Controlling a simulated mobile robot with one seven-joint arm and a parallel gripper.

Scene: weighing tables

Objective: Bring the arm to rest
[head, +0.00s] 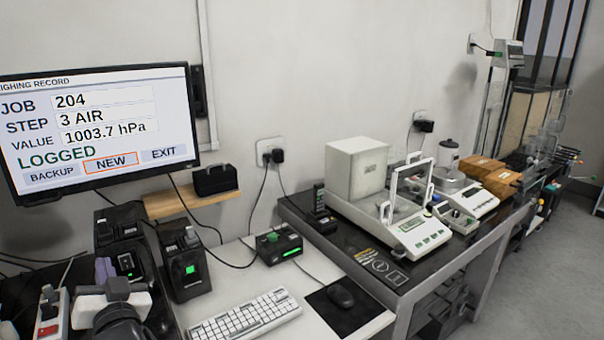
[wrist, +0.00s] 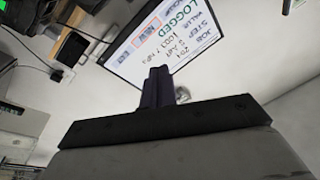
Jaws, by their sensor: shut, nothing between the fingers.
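My gripper (wrist: 157,75) is shut and empty in the wrist view, its dark fingers pressed together in front of the monitor (wrist: 165,45), which shows turned over there. In the head view, part of my arm fills the bottom left corner, and the purplish fingers (head: 103,270) show in front of the dark devices, below the monitor (head: 95,125). The screen reads job 204, step 3 AIR, value 1003.7 hPa, LOGGED, and the NEW button is outlined in orange. Nothing is held.
A white keyboard (head: 245,316) and a black mouse (head: 340,294) lie on the white desk. Black devices (head: 185,260) stand at its left, close to my arm. A balance (head: 415,230) stands on the dark table at right. Floor (head: 540,260) is clear at far right.

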